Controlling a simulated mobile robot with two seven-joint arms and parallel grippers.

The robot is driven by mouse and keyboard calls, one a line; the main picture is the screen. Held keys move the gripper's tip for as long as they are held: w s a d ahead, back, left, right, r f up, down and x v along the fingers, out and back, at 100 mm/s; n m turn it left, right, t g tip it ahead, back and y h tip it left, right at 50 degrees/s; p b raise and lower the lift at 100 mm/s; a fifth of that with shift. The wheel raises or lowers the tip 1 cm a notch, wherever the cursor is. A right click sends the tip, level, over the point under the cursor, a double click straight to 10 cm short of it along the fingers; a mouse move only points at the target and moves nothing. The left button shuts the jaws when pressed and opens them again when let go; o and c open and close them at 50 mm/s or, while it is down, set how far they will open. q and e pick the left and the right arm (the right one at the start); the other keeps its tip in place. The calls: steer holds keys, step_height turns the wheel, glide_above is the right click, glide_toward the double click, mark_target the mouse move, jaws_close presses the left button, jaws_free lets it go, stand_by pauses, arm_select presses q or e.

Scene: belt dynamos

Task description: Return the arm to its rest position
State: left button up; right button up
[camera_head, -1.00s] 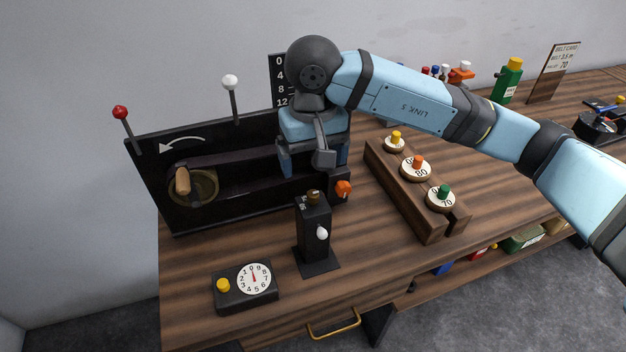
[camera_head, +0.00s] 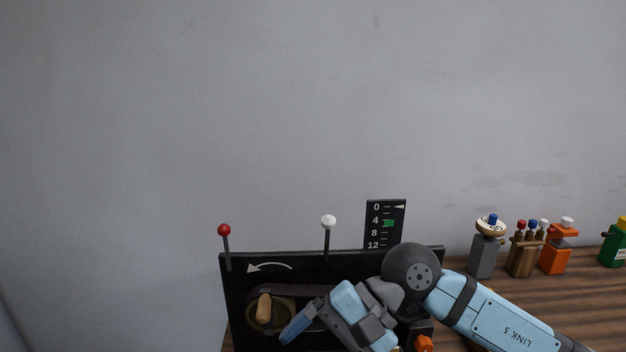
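My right arm comes in from the lower right, and its dark round wrist joint (camera_head: 411,280) is in front of the black belt panel (camera_head: 290,262). My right gripper (camera_head: 298,325) is tilted, pointing down and left, close to the wooden crank handle (camera_head: 264,307). Its fingers overlap in this view and run near the bottom edge, so I cannot tell how far apart they are. I see nothing held in it. My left gripper is not in view.
A red-knobbed lever (camera_head: 224,231) and a white-knobbed lever (camera_head: 328,222) rise from the panel beside a scale (camera_head: 385,224) with a green mark. The wall above is bare.

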step_height(320, 180, up, 10)
steer(key=m+t+y, duration=0.6)
steer(key=m+y, duration=0.8)
steer(key=m, duration=0.3)
steer(key=w+d+f+m+t+h, duration=0.35)
steer(key=d+m+t+h, duration=0.45)
steer(key=m, duration=0.9)
steer(key=w+d+f+m+t+h, duration=0.3)
steer(key=d+f+m+t+h, duration=0.25)
steer(key=m+t+h, duration=0.75)
steer(key=s+d+f+m+g+h, duration=0.1)
steer(key=s+d+f+m+g, duration=0.3)
steer(key=f+m, duration=0.3)
steer(key=s+d+f+m+g+h, duration=0.2)
steer(key=d+f+m+g, duration=0.2)
steer(key=f+m+g, duration=0.25)
steer(key=s+d+f+m+g, duration=0.2)
steer(key=s+f+m+g, duration=0.15)
steer(key=s+f, duration=0.35)
steer(key=s+d+f+m+g, duration=0.1)
steer(key=s+f+m+g, duration=0.3)
steer(key=s, duration=0.6)
steer(key=w+a+f+n+t+y+p, duration=0.2)
steer(key=w+a+f+t+y+p, duration=0.1)
steer(key=w+a+f+t+p, duration=0.2)
steer(key=shift+w+a+f+t+p, duration=0.4)
steer(key=shift+w+a+f+p, duration=0.2)
steer(key=shift+f+p, duration=0.5)
